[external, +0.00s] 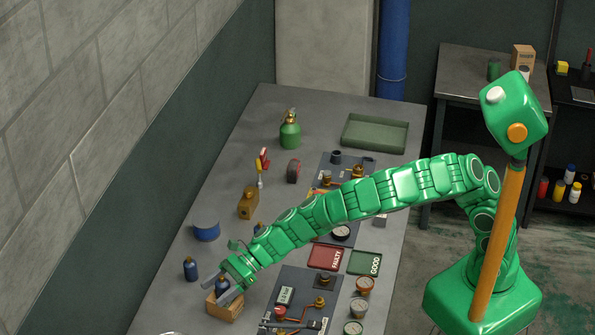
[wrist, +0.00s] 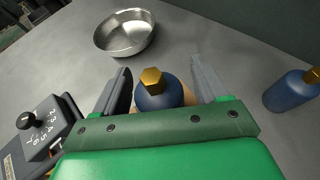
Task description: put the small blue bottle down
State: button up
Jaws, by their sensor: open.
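A small blue bottle (external: 222,285) with a brass cap stands between the fingers of my gripper (external: 222,290). In the wrist view the bottle (wrist: 158,96) sits between the two open fingers, with a gap visible on each side near its cap. It appears upright, in or on a small wooden box (external: 224,308); its lower part is hidden. A second blue bottle (external: 190,269) stands on the table just left of the box, and also shows at the right of the wrist view (wrist: 292,92).
The grey table (external: 170,300) holds a blue pot (external: 206,231), a brass-coloured canister (external: 248,203), a green cylinder (external: 290,134), a red FAULTY tray (external: 326,257) and a green GOOD tray (external: 365,263). A metal bowl (wrist: 125,35) stands beyond the gripper. A wall runs along the left.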

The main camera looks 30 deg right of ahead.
jog(key=shift+r, duration=0.1)
jog(key=shift+v, duration=0.85)
jog(key=v, duration=1)
